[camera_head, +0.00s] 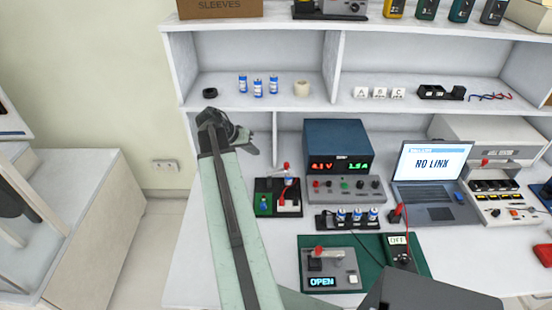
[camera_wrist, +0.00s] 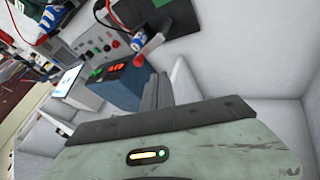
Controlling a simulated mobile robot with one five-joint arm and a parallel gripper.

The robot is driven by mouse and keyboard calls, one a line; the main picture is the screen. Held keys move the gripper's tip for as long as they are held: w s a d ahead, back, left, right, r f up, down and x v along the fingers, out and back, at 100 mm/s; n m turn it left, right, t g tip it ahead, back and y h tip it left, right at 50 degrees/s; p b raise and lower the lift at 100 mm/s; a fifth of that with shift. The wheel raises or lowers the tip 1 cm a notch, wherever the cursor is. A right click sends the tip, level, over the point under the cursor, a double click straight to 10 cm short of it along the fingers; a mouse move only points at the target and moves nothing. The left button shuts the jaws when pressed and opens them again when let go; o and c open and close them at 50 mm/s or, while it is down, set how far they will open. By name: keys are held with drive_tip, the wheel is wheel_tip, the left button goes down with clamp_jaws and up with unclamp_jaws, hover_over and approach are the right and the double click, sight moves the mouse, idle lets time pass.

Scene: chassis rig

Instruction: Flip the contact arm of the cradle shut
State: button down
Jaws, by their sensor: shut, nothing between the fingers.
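A grey device (camera_head: 341,277) lies on the green mat, with a red-tipped lever (camera_head: 319,252) and a display reading OPEN. A dark stand (camera_head: 263,187) left of the power supply also has a raised red-tipped lever (camera_head: 286,167), a blue-and-white cell (camera_head: 289,181) and a green part. That lever's red tip (camera_wrist: 137,60) shows in the wrist view, beside the cell (camera_wrist: 139,37). I cannot tell for certain which is the cradle. My gripper (camera_head: 252,149) is shut and empty, above and left of the dark stand, touching nothing visible. Its dark fingers show in the wrist view (camera_wrist: 156,91).
A blue power supply (camera_head: 338,145) stands behind a grey panel (camera_head: 345,189). A cell holder (camera_head: 347,221), a laptop (camera_head: 431,168) and a meter (camera_head: 398,249) are to the right. A white shelf (camera_head: 260,106) with several cells rises behind. My arm covers the bench's left part.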

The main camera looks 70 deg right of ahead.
drive_tip(key=shift+s+d+f+b, duration=0.95)
drive_tip(key=shift+s+f+b, duration=0.25)
drive_tip(key=shift+f+b, duration=0.2)
drive_tip(key=shift+s+d+f+b, duration=0.9)
drive_tip(key=shift+s+f+b, duration=0.35)
drive_tip(key=shift+f, duration=0.1)
drive_tip(key=shift+s+d+f+b, duration=0.95)
drive_tip(key=shift+s+f+b, duration=0.25)
drive_tip(key=shift+f+b, duration=0.2)
